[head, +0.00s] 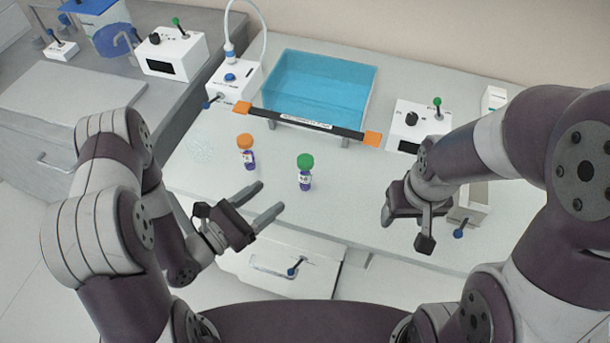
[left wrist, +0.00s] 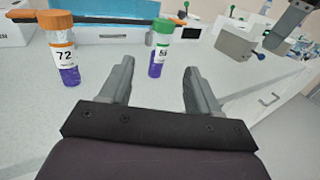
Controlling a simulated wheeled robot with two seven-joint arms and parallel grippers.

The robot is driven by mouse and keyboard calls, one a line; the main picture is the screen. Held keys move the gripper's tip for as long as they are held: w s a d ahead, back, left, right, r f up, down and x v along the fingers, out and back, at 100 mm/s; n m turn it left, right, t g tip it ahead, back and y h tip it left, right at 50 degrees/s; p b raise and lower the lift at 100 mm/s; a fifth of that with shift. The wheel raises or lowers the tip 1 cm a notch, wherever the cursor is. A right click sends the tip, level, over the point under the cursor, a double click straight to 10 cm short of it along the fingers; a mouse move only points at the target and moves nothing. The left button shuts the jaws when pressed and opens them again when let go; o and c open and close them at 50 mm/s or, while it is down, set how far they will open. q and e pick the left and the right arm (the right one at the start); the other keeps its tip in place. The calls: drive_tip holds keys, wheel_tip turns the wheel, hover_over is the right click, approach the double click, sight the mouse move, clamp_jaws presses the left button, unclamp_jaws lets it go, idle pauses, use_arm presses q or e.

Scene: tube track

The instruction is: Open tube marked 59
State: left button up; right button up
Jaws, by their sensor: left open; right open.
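A tube with a green cap and purple contents (head: 304,178) stands upright on the bench. It also shows in the left wrist view (left wrist: 157,54), with a label that appears to read 59, though small. A tube with an orange cap (head: 247,156) stands upright to its left; its label reads 72 in the left wrist view (left wrist: 64,56). My left gripper (head: 269,199) is open and empty, in front of the green-capped tube, which shows beyond and between its fingers in the left wrist view. My right gripper (head: 407,226) is open and empty, right of the tubes.
A blue basin (head: 322,88) lies behind the tubes, with a dark bar with orange ends (head: 300,122) before it. White devices (head: 232,88) (head: 410,122) stand on either side. A grey-topped box (head: 470,207) is near my right gripper. The bench around the tubes is clear.

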sight(300, 175)
use_arm(q)
drive_tip(key=x, duration=0.8)
drive_tip(key=f+x, duration=0.1)
drive_tip(key=x, duration=0.3)
drive_tip(key=shift+w+p, duration=0.1)
drive_tip(key=shift+p, duration=0.25)
drive_tip(key=shift+r, duration=0.1)
drive_tip(key=c, duration=1)
